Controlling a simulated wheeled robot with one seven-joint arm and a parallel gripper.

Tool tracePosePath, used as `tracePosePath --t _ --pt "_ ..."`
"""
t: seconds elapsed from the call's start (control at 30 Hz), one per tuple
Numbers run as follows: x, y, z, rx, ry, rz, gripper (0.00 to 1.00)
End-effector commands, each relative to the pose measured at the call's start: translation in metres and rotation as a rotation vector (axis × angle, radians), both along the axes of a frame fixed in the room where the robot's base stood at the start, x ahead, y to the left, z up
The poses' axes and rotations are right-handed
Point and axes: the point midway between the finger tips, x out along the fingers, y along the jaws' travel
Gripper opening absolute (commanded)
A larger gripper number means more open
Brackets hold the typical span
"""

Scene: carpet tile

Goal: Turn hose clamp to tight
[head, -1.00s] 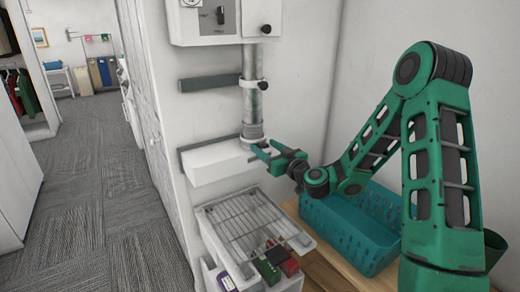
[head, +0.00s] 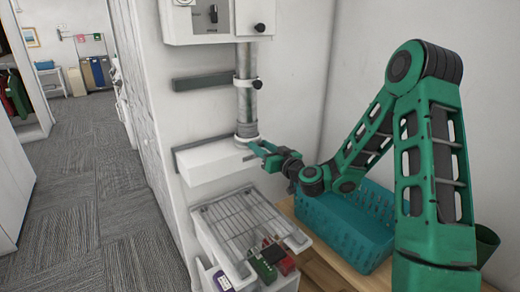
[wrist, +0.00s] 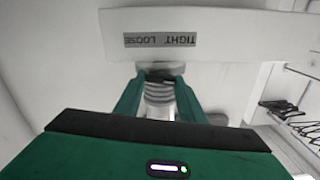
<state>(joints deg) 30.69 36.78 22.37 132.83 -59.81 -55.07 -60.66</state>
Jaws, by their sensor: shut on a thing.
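A grey metal hose (head: 246,108) runs down from a wall unit to a white box (head: 212,163). It shows as a ribbed hose (wrist: 158,93) between my fingers in the wrist view. The hose clamp (head: 246,139) is around the hose's lower end, at the box top, mostly hidden by my fingers. My gripper (head: 256,149) reaches it from the right. In the wrist view my gripper (wrist: 160,80) is shut on a dark part of the clamp. A grey label (wrist: 161,40) on the box reads TIGHT and LOOSE upside down, TIGHT to the right.
An upper ring with a black knob (head: 257,85) is around the hose. Below the box stands a white cart with a wire rack (head: 238,222) and small boxes (head: 263,268). A teal basket (head: 345,232) sits on a wooden surface under my arm. Carpet at left is clear.

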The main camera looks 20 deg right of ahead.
Motion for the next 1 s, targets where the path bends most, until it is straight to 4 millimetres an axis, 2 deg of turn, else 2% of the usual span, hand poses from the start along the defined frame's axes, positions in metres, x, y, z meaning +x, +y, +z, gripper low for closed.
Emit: tracePosePath --t 1.0 --pt "0.0013 -0.0067 -0.0042 0.902 0.291 -0.008 0.14"
